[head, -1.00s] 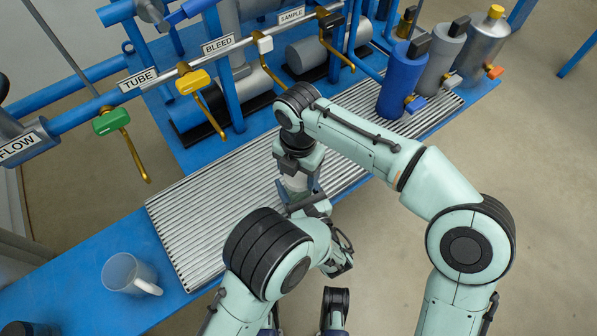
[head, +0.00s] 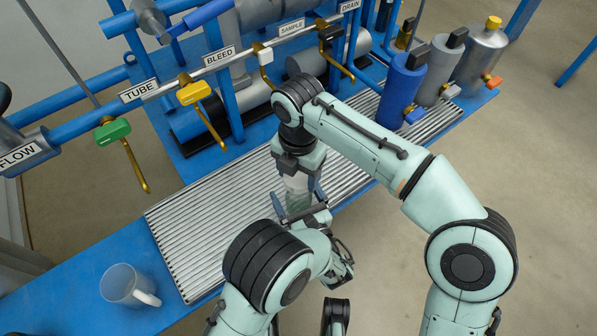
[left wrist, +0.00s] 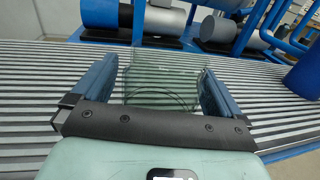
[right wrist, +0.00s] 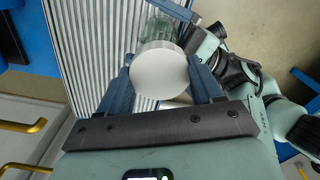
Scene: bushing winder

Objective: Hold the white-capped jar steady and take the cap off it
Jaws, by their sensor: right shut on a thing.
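The jar is clear glass and stands upright on the ribbed tray; it shows in the head view (head: 298,203) and, with no cap on its rim, in the left wrist view (left wrist: 163,80). The white cap (right wrist: 160,75) is between the fingers of my right gripper (right wrist: 162,82), which is shut on it above the jar. The head view shows my right gripper (head: 298,176) pointing down. My left gripper (left wrist: 161,70) has one finger on each side of the jar. Its fingers look spread in the head view, with a gap beside the glass.
The ribbed metal tray (head: 195,235) lies on the blue bench (head: 85,265). A clear mug (head: 125,284) stands at the left. Pipes with coloured valve handles run behind. A blue cylinder (head: 400,88) and grey ones stand at the right. The tray's left part is clear.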

